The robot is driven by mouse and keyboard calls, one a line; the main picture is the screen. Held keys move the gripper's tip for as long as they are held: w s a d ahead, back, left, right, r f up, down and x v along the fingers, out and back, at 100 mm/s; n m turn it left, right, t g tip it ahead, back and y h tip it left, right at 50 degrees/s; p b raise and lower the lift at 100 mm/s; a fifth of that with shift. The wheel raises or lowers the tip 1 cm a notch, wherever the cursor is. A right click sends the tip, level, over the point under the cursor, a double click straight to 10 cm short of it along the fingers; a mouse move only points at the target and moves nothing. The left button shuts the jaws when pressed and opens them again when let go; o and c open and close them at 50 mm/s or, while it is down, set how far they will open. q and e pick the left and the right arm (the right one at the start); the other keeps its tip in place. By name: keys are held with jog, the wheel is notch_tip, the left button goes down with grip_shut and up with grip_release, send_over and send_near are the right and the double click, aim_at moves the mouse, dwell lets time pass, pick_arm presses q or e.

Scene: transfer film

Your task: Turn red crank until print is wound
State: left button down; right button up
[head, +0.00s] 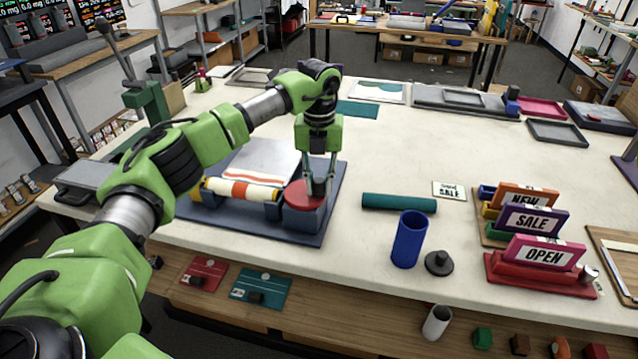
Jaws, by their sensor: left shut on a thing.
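The red crank (297,199) is a round red disc on a block at the right end of a dark blue winding base (307,236). A roller wound with the print (240,190), white with orange stripes, lies across the base left of the crank. A loose part of the print (262,158) spreads flat behind the roller. My left gripper (317,191) points down over the crank, shut on its handle, which the fingers mostly hide. My right gripper is not in view.
A teal tube (399,203) lies right of the base. An upright blue cylinder (408,240) and a dark round cap (438,263) stand near the front edge. Coloured signs (543,253) stand farther right. Flat trays (464,100) lie at the back. The table middle is clear.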

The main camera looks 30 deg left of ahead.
pick_arm(q)
jog(key=shift+w+r, duration=0.1)
jog(key=c, duration=1.8)
grip_release()
notch_tip(320, 180, up, 12)
jog(key=shift+f, duration=0.1)
